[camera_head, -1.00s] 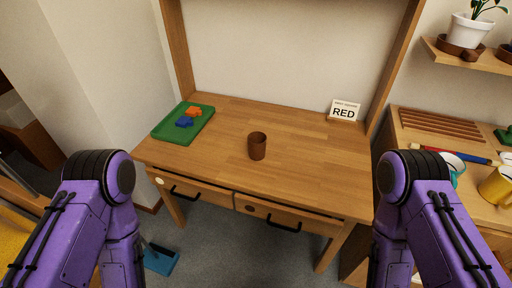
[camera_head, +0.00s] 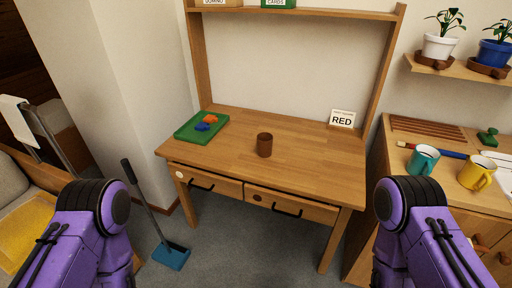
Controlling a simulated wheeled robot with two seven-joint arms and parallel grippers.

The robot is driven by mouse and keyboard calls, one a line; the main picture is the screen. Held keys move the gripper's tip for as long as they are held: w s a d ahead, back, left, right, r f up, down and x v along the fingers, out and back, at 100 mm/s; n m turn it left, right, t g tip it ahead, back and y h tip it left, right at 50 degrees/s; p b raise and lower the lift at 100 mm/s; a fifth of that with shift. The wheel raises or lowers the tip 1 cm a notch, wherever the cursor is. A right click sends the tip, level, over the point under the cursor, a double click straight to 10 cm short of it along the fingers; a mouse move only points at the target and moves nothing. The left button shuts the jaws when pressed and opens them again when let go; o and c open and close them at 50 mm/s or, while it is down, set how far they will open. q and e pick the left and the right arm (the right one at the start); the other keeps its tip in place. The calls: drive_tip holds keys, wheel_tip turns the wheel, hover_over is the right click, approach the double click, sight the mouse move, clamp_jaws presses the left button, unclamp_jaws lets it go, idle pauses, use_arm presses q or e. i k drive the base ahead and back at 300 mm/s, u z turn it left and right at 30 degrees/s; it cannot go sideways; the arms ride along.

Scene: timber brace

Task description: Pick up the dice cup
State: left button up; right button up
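The dice cup (camera_head: 264,146) is a small brown cylinder standing upright near the middle of the wooden desk (camera_head: 310,160). Nothing is touching it. My two purple arms come in from the lower left and lower right, short of the desk. Both grippers are outside the picture, so their state does not show.
A green tray (camera_head: 183,133) with orange and blue pieces lies on the desk's left. A "RED" card (camera_head: 342,118) stands at the back right. A blue dustpan (camera_head: 171,256) is on the floor. A right-hand counter holds a teal mug (camera_head: 423,160) and a yellow mug (camera_head: 476,173).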

sight(265, 146)
drive_tip(key=u, duration=0.15)
drive_tip(key=i, duration=1.05)
drive_tip(key=z, duration=0.75)
